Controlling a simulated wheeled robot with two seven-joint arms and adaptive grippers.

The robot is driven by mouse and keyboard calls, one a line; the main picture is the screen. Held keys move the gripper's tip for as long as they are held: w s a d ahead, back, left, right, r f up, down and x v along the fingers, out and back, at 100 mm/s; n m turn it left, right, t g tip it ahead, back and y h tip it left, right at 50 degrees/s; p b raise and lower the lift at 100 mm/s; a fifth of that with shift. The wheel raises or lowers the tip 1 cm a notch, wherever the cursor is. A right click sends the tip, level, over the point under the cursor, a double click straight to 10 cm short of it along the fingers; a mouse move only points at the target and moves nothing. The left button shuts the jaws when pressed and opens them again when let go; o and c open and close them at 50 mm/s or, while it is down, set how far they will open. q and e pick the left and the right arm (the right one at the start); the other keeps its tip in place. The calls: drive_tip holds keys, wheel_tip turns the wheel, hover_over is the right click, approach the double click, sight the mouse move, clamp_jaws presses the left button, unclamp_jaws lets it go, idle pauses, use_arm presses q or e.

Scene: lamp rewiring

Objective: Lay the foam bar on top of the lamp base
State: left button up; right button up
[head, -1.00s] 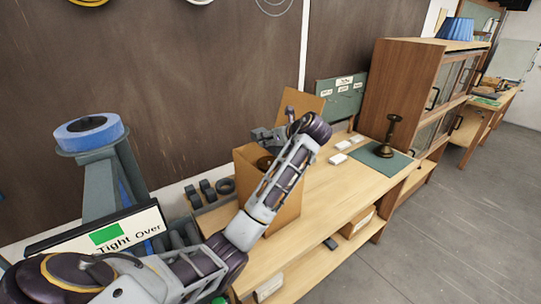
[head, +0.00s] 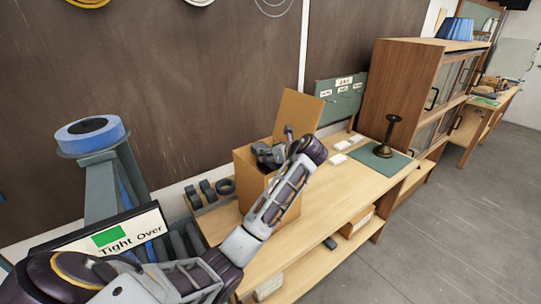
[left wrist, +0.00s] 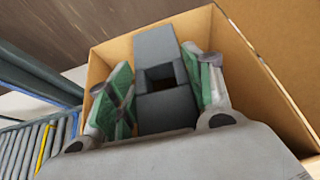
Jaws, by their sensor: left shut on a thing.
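My left gripper (head: 268,153) is at the mouth of the open cardboard box (head: 250,181) on the bench. In the left wrist view its green-padded fingers (left wrist: 160,92) are shut on a dark grey foam bar (left wrist: 166,112). The bar has a dark square gap in its middle and lies within the box walls. I cannot tell whether it touches anything below. The inside of the box is mostly hidden by gripper and foam, and no lamp base shows in it. A dark lamp-like stand (head: 388,134) is upright on a green mat (head: 372,158). My right gripper is not in view.
The box's flap (head: 299,110) stands raised at the back. Grey foam pieces (head: 207,190) stand left of the box. Small white blocks (head: 339,159) lie to its right. The bench top (head: 340,185) is clear in front of the mat. A wooden cabinet (head: 405,85) stands beyond.

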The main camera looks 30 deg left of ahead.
use_arm(q)
drive_tip(key=shift+f, duration=0.5)
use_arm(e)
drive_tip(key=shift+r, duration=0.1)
use_arm(q)
drive_tip(key=shift+f, duration=0.3)
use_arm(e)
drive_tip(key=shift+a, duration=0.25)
use_arm(q)
drive_tip(key=o, duration=0.8)
